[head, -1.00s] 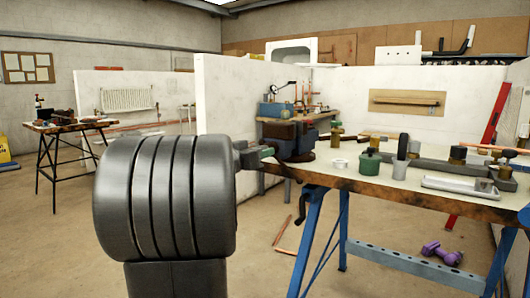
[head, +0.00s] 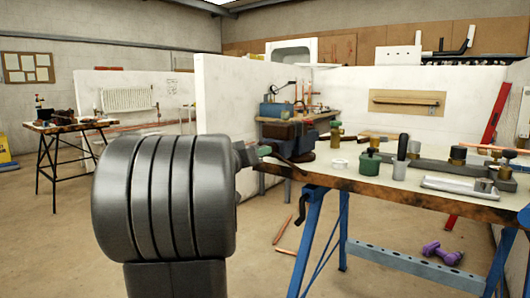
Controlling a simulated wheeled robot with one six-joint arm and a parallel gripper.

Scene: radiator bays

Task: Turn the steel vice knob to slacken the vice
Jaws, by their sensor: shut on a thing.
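My gripper (head: 255,153) is at the left end of the workbench, small and partly hidden behind my large dark arm link. It is shut on the steel vice knob; the knob itself is too small and covered to make out. The vice (head: 302,142) is a dark body at the bench's left corner, just right of my gripper. A dark curved piece shows beside the gripper, and I cannot tell what it belongs to.
The workbench (head: 365,184) holds a green tin (head: 370,162), a dark-handled tool (head: 402,147), brass fittings and a metal tray (head: 458,188). Blue trestle legs (head: 318,235) stand below.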

